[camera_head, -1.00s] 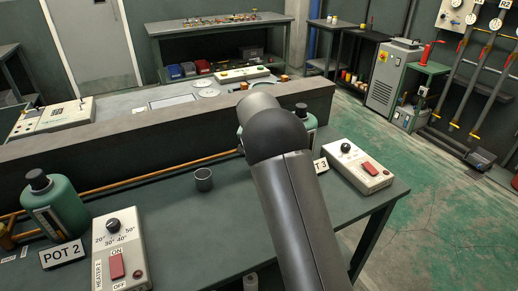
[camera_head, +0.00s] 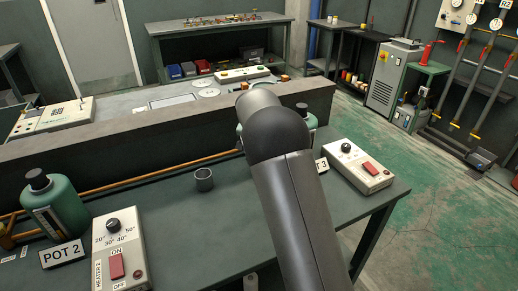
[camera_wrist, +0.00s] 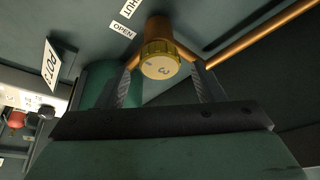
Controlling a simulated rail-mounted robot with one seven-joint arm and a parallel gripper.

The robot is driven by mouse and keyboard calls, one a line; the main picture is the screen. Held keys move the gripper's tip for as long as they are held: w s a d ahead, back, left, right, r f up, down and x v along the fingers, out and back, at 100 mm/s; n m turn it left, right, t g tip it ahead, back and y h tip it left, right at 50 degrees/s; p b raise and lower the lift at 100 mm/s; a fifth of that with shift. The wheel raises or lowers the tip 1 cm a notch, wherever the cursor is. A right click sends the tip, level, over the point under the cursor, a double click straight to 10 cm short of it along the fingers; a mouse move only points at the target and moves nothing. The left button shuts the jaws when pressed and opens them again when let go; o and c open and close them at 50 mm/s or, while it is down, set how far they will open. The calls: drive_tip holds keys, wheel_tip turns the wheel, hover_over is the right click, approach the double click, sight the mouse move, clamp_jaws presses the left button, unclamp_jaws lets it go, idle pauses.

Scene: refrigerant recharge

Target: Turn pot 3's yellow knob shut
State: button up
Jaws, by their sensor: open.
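The yellow knob (camera_wrist: 160,60), marked with a 3, sits at the end of a copper-coloured pipe fitting in the wrist view. My gripper (camera_wrist: 165,68) is open, with one finger on each side of the knob. I cannot tell whether either finger touches it. Small OPEN (camera_wrist: 122,30) and SHUT (camera_wrist: 130,8) labels lie beyond the knob. In the head view my arm hides the knob, my gripper and most of green pot 3 (camera_head: 310,122); its dark cap shows beside the arm.
The heater box (camera_head: 357,166) with a red switch stands right of pot 3. A low wall (camera_head: 120,140) runs behind the bench.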

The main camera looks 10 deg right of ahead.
drive_tip(key=v, duration=1.5)
drive_tip(key=shift+s+r, duration=0.15)
drive_tip(key=shift+r, duration=0.2)
drive_tip(key=shift+a, duration=0.15)
